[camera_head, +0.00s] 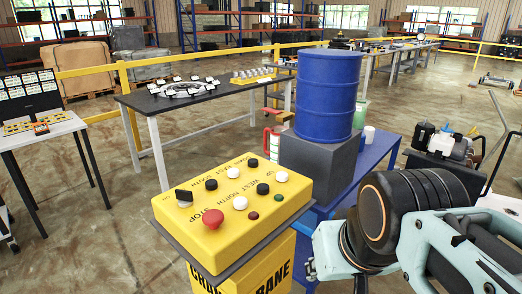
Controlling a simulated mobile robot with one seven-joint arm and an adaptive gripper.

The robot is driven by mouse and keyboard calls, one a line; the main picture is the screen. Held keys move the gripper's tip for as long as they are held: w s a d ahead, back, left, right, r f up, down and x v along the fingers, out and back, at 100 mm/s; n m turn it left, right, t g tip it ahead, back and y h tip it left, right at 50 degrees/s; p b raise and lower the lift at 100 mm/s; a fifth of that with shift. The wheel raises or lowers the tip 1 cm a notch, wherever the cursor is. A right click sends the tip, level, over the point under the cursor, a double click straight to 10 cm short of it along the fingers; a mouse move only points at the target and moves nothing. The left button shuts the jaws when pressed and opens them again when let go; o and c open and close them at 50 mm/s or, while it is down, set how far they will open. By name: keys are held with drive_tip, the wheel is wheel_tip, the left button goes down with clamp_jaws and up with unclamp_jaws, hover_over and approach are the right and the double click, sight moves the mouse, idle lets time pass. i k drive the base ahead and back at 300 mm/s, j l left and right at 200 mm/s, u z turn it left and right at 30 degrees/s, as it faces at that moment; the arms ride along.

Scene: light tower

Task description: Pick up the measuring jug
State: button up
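I cannot make out the measuring jug for certain. A small red and white container with what looks like a handle (272,143) stands on the blue table (378,160), left of the grey block and partly hidden by it. A green container (360,114) and a white cup-like item (369,136) stand to the right of the blue barrel; either is too small to identify surely. My teal and black arm fills the lower right, in front of the table's right side. My gripper is not clearly in view.
A blue barrel (328,92) stands on a dark grey block (318,162). A yellow crane control box (232,198) is close in front. Machinery (445,143) stands at right. A black-topped table (205,97) and yellow railings lie behind. Bare floor (110,235) is free at left.

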sight(275, 132)
drive_tip(key=j, duration=0.1)
drive_tip(key=j+u, duration=0.1)
drive_tip(key=u, duration=0.3)
drive_tip(key=j+u, duration=0.15)
drive_tip(key=u, duration=0.3)
drive_tip(key=j+u, duration=0.1)
drive_tip(key=u, duration=0.3)
drive_tip(key=i+j+u, duration=0.15)
drive_tip(key=j, duration=0.25)
drive_tip(key=i+j+u, duration=0.1)
drive_tip(key=j, duration=0.25)
drive_tip(key=i+j, duration=0.25)
drive_tip(key=i, duration=0.2)
drive_tip(key=i+j+u, duration=0.1)
drive_tip(key=i+j, duration=0.2)
drive_tip(key=i, duration=0.15)
drive_tip(key=i+z, duration=0.35)
drive_tip(key=i, duration=0.15)
drive_tip(key=i+j+z, duration=0.1)
drive_tip(key=i+z, duration=0.25)
drive_tip(key=i, duration=0.15)
drive_tip(key=i+z, duration=0.35)
drive_tip(key=z, duration=0.15)
drive_tip(key=i+z, duration=0.6)
drive_tip(key=z, duration=0.3)
drive_tip(key=i+z, duration=0.15)
drive_tip(key=z, duration=0.2)
drive_tip(key=i+z, duration=0.15)
drive_tip(key=z, duration=0.25)
